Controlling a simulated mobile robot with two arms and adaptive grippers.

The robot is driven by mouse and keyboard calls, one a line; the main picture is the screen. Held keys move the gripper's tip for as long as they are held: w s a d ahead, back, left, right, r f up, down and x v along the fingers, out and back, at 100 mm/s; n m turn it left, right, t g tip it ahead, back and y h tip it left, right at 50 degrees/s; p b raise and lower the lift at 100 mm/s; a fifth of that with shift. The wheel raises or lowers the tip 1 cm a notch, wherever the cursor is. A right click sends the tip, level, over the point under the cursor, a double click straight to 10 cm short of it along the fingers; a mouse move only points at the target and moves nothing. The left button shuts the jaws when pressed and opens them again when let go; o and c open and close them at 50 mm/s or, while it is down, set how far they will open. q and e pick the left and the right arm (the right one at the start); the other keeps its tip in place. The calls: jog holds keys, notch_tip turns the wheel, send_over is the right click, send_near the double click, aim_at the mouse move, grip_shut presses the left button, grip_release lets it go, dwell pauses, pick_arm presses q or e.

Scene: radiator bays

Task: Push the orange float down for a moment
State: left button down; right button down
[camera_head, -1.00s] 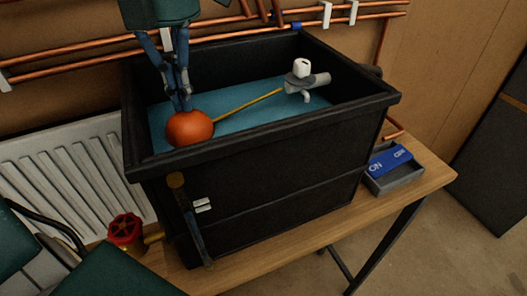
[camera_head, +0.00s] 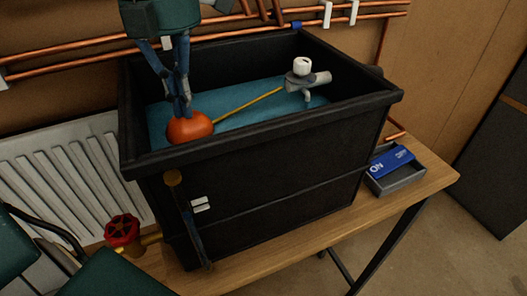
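The orange float (camera_head: 190,128) sits at the near left of the blue water (camera_head: 240,115) in the black tank (camera_head: 270,155). A thin yellow rod (camera_head: 247,105) joins it to the grey valve (camera_head: 307,82) with a white cap at the right. My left gripper (camera_head: 182,108) points down from above. Its fingers are together, with the tips at the top of the float and seemingly touching it. The lower part of the float looks sunk in the water. My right gripper is not in view.
The tank stands on a wooden bench (camera_head: 425,185). A grey tray with a blue "ON" piece (camera_head: 390,160) is at its right. A red valve wheel (camera_head: 122,230) is at the left, by a white radiator (camera_head: 75,165). Copper pipes (camera_head: 80,65) run behind.

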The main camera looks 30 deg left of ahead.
pick_arm(q)
jog(key=shift+f, duration=0.1)
dwell(0.3)
jog(key=shift+f+b, duration=0.6)
jog(key=shift+f, duration=0.2)
dwell(1.5)
jog(key=shift+r+p, duration=0.3)
jog(key=shift+r, duration=0.1)
jog(key=shift+r+p, duration=1.5)
jog(key=shift+r, duration=0.4)
jog(key=shift+r+p, duration=1.95)
jog(key=shift+r, duration=0.35)
